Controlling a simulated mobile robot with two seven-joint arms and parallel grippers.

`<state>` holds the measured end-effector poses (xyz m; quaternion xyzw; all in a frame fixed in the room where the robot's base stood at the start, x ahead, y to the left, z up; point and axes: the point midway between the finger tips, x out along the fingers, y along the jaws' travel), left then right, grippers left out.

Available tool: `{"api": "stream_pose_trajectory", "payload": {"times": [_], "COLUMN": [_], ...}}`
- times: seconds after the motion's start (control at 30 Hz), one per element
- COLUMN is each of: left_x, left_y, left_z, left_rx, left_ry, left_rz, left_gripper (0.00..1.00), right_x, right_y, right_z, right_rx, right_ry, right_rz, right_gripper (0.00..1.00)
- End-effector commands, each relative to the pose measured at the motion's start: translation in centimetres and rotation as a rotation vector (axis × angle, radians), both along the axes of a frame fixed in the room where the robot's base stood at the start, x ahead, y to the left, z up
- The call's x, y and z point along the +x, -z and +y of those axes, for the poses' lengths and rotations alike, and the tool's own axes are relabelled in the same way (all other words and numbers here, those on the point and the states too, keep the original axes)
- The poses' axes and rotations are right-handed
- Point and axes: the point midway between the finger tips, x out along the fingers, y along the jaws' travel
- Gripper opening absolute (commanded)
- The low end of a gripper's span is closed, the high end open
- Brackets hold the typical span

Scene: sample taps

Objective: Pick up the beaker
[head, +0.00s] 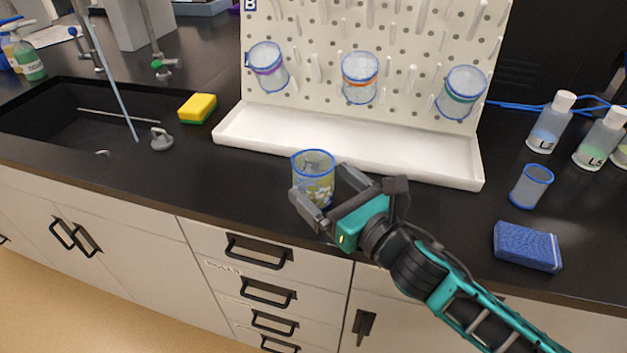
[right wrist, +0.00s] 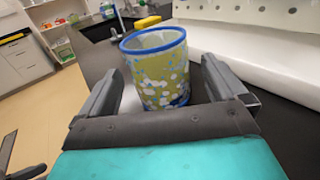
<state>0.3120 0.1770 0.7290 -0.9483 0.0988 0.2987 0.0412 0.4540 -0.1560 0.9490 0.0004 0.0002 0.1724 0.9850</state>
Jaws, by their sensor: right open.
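A beaker (head: 314,172) with a blue rim and a yellowish, white-spotted body stands upright on the black counter, in front of the white drip tray. My right gripper (head: 325,195) is open, with one finger on each side of the beaker's lower part. In the right wrist view the beaker (right wrist: 157,70) stands between the two open fingers (right wrist: 165,88), with a gap visible on the right; contact on the left side cannot be told. The far side of the beaker's base is hidden. My left gripper is out of view.
A white pegboard (head: 310,28) holds several beakers above the white tray (head: 340,150). A sink (head: 75,125) and yellow sponge (head: 197,107) lie left. A small blue-rimmed cup (head: 531,186), blue sponge (head: 527,246) and labelled bottles (head: 551,122) stand right. The counter's front edge is close.

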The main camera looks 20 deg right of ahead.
Motion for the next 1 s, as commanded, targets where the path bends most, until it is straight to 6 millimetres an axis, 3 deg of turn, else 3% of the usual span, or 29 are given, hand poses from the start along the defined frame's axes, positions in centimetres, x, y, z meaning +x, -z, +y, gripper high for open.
{"api": "stream_pose_trajectory", "payload": {"times": [0.4,0.7,1.0], "left_x": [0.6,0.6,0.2], "left_y": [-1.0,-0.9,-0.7], "left_z": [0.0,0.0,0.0], "left_rx": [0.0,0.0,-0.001], "left_ry": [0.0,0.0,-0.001], "left_rz": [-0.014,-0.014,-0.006], "left_gripper": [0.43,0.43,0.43], "right_x": [4.4,4.7,4.7], "right_y": [-0.7,-0.6,-0.6], "right_z": [1.8,1.9,1.9], "right_rx": [0.001,-0.001,-0.001], "right_ry": [0.0,0.0,0.0], "right_rz": [-0.001,0.001,0.0], "right_gripper": [0.98,0.98,0.71]}}
